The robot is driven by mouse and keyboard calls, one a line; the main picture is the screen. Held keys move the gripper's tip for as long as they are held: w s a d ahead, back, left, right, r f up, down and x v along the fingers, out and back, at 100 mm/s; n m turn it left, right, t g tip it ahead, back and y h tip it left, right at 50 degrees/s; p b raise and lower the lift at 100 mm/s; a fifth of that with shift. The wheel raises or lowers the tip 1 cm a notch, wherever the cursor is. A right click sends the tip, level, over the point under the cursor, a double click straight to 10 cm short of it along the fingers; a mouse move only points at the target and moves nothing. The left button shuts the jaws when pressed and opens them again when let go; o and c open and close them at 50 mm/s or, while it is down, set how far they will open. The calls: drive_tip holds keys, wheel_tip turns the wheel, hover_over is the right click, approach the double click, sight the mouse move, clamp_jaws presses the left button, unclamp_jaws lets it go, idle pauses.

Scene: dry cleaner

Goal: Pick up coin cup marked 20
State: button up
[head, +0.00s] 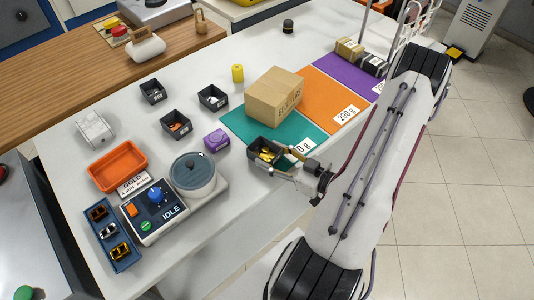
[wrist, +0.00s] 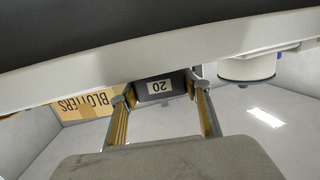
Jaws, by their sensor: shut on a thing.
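The coin cup marked 20 (wrist: 158,86) is a small dark square cup. In the wrist view its white label reads 20, upside down, between my two fingers. In the head view the cup (head: 253,154) holds gold-coloured coins and is at the near edge of the teal mat (head: 240,122). My gripper (head: 280,163) comes in from the right and is shut on the cup, one finger on each side. It also shows in the wrist view (wrist: 160,98). Whether the cup's base touches the surface I cannot tell.
A cardboard box marked BLOTTERS (head: 273,97) stands just behind the cup. A purple block (head: 216,140) and a round-lidded device (head: 193,171) are to its left. Other dark cups (head: 153,92) stand farther back. An orange tray (head: 118,165) and an IDLE control panel (head: 155,212) are at left.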

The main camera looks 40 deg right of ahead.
drive_tip(key=shift+r, duration=0.15)
wheel_tip(320, 180, up, 10)
drive_tip(key=shift+f, duration=0.2)
idle(0.9)
idle(0.4)
drive_tip(key=shift+w+a, duration=0.1)
